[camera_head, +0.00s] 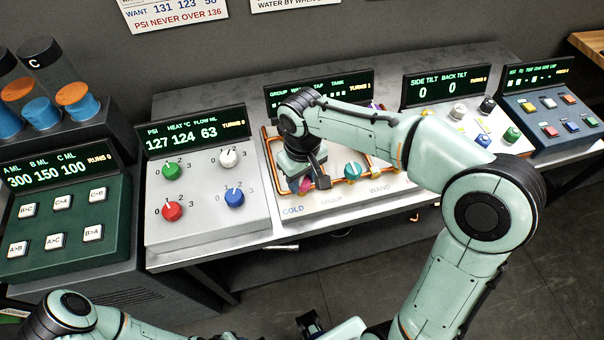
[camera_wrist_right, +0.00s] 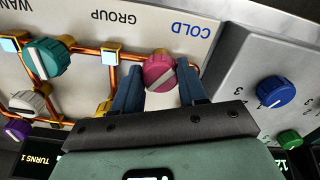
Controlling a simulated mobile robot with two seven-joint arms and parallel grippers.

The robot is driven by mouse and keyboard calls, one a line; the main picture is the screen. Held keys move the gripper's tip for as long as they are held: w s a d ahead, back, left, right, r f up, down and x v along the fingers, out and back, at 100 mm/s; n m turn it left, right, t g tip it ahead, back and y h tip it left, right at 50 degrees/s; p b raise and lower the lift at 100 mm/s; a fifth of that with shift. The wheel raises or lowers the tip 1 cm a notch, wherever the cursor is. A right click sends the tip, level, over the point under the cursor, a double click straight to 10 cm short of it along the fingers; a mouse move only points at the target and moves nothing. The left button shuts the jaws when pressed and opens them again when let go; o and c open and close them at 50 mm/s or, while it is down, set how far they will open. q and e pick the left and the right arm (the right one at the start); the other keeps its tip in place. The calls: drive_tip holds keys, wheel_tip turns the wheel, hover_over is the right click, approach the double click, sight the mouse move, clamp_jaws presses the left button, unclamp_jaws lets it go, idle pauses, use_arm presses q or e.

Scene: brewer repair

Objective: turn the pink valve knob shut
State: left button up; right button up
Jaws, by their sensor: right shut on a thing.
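The pink valve knob (camera_wrist_right: 158,71) sits on the copper pipework by the COLD label, with a white pointer line slanting across its face. In the head view only part of the pink knob (camera_head: 304,186) shows below my right gripper (camera_head: 308,180). In the right wrist view, the blue fingers of my right gripper (camera_wrist_right: 157,82) stand on either side of the knob, shut on it. At the bottom edge of the head view a dark end piece, which looks like my left gripper (camera_head: 310,322), shows only in part; its jaws cannot be made out.
A teal knob (camera_head: 353,171) stands right of the pink one on the same pipe panel. Left is a grey panel (camera_head: 190,243) with green, white, red and blue knobs. The pipe panel's display (camera_wrist_right: 45,166) reads TURNS 1. Copper pipes run close around the gripper.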

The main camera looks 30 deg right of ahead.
sight(302, 180)
drive_tip(key=n+p, duration=0.1)
drive_tip(key=n, duration=0.2)
drive_tip(key=shift+r+n, duration=0.1)
drive_tip(key=shift+n, duration=0.2)
use_arm(q)
drive_tip(key=shift+w+r+p, duration=0.2)
drive_tip(key=shift+w+r, duration=0.1)
drive_tip(key=shift+r, duration=0.25)
drive_tip(key=shift+w+r+p, duration=0.15)
drive_tip(key=shift+w+r, duration=0.15)
drive_tip(key=shift+r, duration=0.25)
use_arm(e)
drive_tip(key=shift+d+n, duration=0.1)
drive_tip(key=shift+n, duration=1.6)
drive_tip(key=o, duration=1.1)
drive_tip(key=shift+c, duration=0.2)
use_arm(q)
drive_tip(key=w+r+p, duration=0.2)
drive_tip(key=shift+r, duration=0.4)
use_arm(e)
wheel_tip(302, 180, up, 13)
drive_tip(key=shift+r, duration=0.15)
